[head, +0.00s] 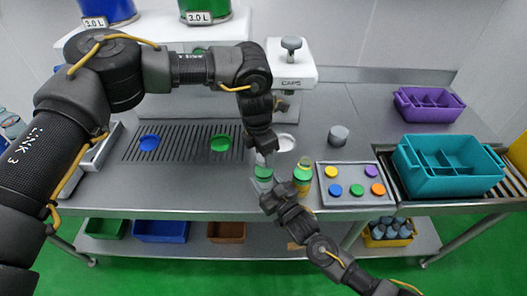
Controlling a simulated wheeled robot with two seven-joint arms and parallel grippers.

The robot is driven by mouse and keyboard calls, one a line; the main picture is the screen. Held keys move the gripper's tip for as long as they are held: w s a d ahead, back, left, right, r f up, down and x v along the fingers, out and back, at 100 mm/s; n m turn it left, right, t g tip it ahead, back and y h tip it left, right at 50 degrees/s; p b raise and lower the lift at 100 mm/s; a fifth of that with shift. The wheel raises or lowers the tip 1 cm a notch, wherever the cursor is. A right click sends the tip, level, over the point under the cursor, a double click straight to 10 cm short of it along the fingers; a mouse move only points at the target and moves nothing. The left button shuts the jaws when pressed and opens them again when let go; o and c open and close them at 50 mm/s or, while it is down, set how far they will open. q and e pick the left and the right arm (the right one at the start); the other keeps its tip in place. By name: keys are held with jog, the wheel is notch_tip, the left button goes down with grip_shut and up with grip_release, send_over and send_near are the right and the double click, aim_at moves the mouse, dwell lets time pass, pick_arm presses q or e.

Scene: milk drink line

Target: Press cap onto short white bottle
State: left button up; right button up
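A short pale bottle (262,186) stands near the front edge of the steel table, with a green cap (263,172) at its top. Whether the cap is fully seated is too small to tell. My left gripper (264,157) points down just above the cap; whether it touches is unclear, and its finger gap is not clear. My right gripper (270,198) reaches in from the lower right beside the bottle's lower part and hides some of it. Whether its fingers close on the bottle cannot be seen.
A green-capped bottle with yellowish contents (302,179) stands close on the right. A tray of coloured caps (349,205) lies beyond it. A grey cylinder (339,135), a white caps dispenser (291,70), a teal crate (450,184) and a purple crate (430,116) are also around.

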pick_arm(q)
jog(key=shift+o, duration=1.3)
jog(key=shift+r, duration=0.1)
notch_tip(320, 180, up, 12)
jog(key=a, duration=0.1)
jog(key=shift+s+a, duration=0.15)
jog(key=shift+s, duration=0.2)
pick_arm(e)
jog(key=o, duration=1.5)
